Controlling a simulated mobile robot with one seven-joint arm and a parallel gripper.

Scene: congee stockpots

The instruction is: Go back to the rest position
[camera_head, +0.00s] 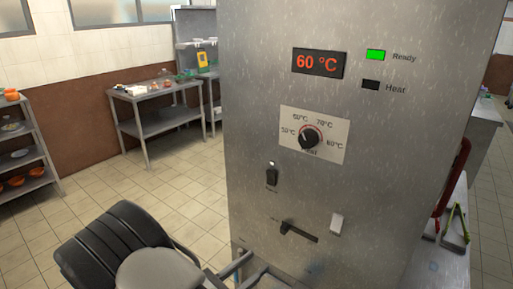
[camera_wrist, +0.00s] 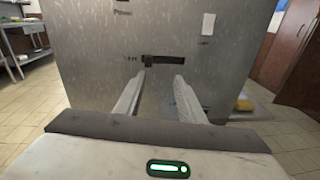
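My gripper (camera_wrist: 162,82) shows in the wrist view with its two fingers apart and nothing between them. The fingers point at the lower front of a grey metal cabinet (camera_wrist: 85,60), near a dark slot with a lever (camera_wrist: 165,60). I cannot tell whether the fingertips touch it. In the head view the cabinet (camera_head: 255,100) fills the middle. It has a red 60 °C display (camera_head: 319,63), a lit green Ready light (camera_head: 375,55), a dark Heat light (camera_head: 370,85), a temperature knob (camera_head: 310,137), a switch (camera_head: 271,175) and the slot lever (camera_head: 298,231).
A steel table (camera_head: 160,124) with small items stands at the back left. A shelf (camera_head: 30,150) with orange bowls is at the far left. A counter (camera_head: 450,265) with red and green tools is right of the cabinet. The tiled floor (camera_head: 120,185) at left is clear.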

